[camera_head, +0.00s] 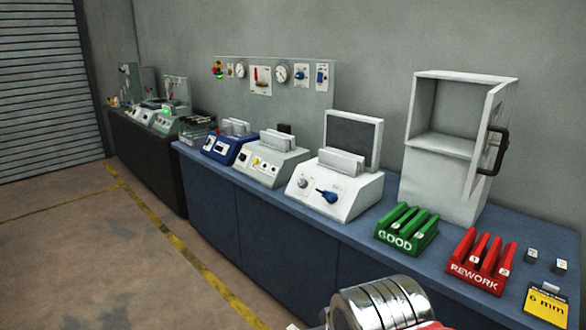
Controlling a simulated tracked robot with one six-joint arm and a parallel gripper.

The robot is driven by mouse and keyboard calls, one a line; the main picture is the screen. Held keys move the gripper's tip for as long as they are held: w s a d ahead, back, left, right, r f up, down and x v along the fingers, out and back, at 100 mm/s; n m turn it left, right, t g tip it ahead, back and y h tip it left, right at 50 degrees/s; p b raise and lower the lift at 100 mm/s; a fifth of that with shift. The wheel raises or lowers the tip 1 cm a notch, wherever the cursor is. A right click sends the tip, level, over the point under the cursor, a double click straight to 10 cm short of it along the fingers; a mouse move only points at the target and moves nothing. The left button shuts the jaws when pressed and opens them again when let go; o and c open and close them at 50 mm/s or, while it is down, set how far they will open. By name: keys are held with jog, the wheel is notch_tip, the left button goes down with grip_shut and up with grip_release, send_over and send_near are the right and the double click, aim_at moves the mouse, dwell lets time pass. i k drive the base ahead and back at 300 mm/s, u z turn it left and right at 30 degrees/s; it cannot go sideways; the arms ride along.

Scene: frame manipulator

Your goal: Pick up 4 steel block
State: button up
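Two small grey blocks stand at the right end of the blue bench, the left one (532,256) and the right one (560,266). They look like steel, with pale marks on top too small to read. They are apart from each other and nothing touches them from above. A yellow and black plate marked "6 mm" (547,305) lies in front of them. My gripper's fingers are not in view. A shiny ribbed metal part of my arm shows at the bottom edge, left of the blocks.
A red REWORK rack (480,262) and a green GOOD rack (407,229) stand left of the blocks. Behind them is a white cabinet (442,185) with its door open. White (335,190) and blue (226,150) devices line the bench (290,228). The floor at left is clear.

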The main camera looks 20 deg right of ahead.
aim_at(531, 255)
jog(key=z, duration=0.4)
jog(key=i, duration=0.55)
jog(key=z, duration=0.65)
jog(key=i, duration=0.7)
